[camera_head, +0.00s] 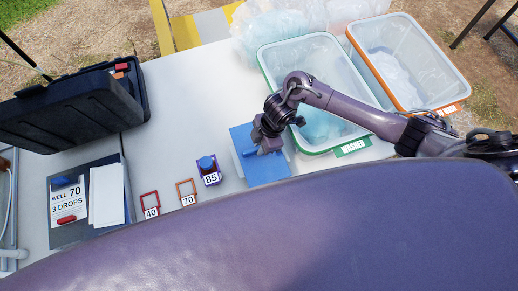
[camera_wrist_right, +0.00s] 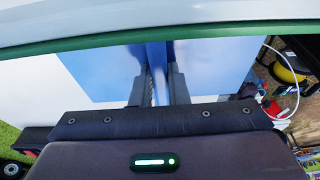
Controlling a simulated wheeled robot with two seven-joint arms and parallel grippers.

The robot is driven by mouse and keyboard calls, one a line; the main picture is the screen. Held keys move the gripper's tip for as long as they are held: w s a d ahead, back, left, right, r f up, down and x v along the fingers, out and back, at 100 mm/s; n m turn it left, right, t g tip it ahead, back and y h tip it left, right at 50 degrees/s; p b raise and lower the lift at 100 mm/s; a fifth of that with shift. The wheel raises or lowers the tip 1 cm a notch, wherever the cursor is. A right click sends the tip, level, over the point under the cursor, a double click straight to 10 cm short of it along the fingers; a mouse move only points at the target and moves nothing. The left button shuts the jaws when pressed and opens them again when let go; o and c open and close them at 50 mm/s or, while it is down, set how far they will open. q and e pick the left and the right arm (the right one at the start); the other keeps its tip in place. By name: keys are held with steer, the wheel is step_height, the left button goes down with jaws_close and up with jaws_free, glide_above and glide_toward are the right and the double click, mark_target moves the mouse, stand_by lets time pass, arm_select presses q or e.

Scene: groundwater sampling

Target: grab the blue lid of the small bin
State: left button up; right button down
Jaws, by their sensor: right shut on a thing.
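The blue lid (camera_head: 265,174) is a flat square on the white table, left of the green-rimmed bin. It also shows in the right wrist view (camera_wrist_right: 104,76). A pale edge shows along its sides; whether this is the small bin under it I cannot tell. My right gripper (camera_head: 262,147) is over the lid. In the right wrist view its fingers (camera_wrist_right: 160,92) are shut on an upright blue part of the lid, in the middle of the square. My left gripper is not in view.
A green-rimmed clear bin (camera_head: 340,137) labelled WASHED stands close right of the lid, an orange-rimmed bin (camera_head: 458,86) beyond. A blue-capped bottle tagged 85 (camera_head: 208,170) and frames tagged 40 (camera_head: 151,204) and 70 (camera_head: 187,193) lie left. A black case (camera_head: 70,108) is farther left.

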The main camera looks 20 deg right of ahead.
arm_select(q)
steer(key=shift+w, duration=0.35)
arm_select(e)
steer(key=shift+r, duration=0.1)
